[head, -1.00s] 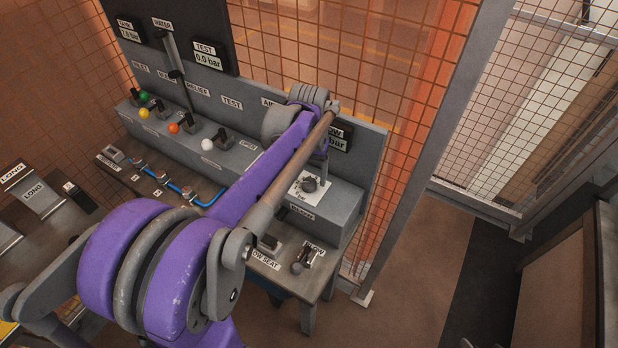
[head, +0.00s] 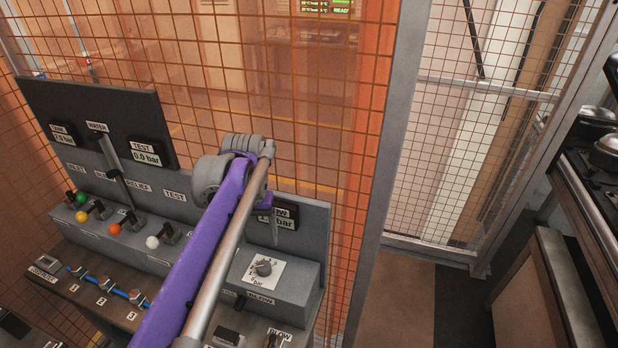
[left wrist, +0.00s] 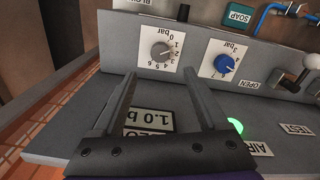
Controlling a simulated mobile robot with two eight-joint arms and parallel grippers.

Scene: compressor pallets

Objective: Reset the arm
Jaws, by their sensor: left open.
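My left arm (head: 195,260), purple with a metal rod, reaches from the bottom of the head view over the grey control bench. My left gripper (head: 274,242) hangs at its far end, mostly hidden behind the wrist, by the BLOW display (head: 285,216). In the left wrist view, the gripper (left wrist: 160,78) has its two grey fingers apart with nothing between them. Past the fingertips is a grey dial knob (left wrist: 161,51), also in the head view (head: 263,267). A blue dial knob (left wrist: 224,64) is beside it. My right gripper is not in view.
The bench carries coloured valve levers (head: 115,229), blue pipe fittings (head: 103,283) and an upright back panel (head: 85,120). Wire mesh fencing (head: 320,110) stands close behind. Floor (head: 385,300) shows right of the bench. A counter (head: 560,275) stands at the far right.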

